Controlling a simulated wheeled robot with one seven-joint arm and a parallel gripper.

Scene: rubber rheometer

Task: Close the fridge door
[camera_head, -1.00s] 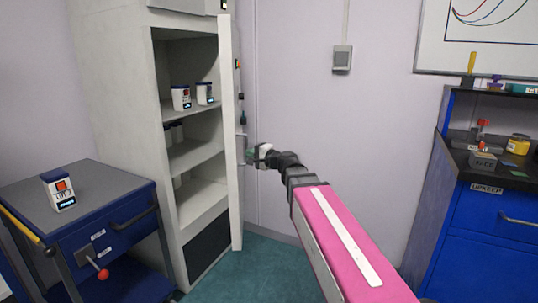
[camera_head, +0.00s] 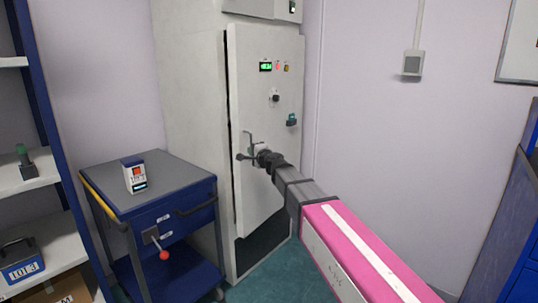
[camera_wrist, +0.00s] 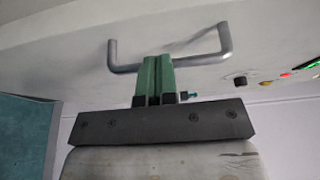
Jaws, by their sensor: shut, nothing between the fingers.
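The shelves inside are hidden. A bent metal handle (camera_wrist: 168,66) is on the door; in the wrist view the green fingers reach up to its bar. My gripper (camera_wrist: 155,75) is shut with its two green fingers together, at the handle bar and with nothing between them. Whether the fingers touch the bar or door is unclear. The gripper is small in the head view (camera_head: 257,158), at the door's left part.
A blue trolley (camera_head: 150,206) with a small labelled container (camera_head: 134,174) stands left of the fridge. A shelf rack (camera_head: 50,170) is at the far left. Blue cabinets (camera_head: 508,225) stand at the right edge. A wall box (camera_head: 412,65) is right of the fridge.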

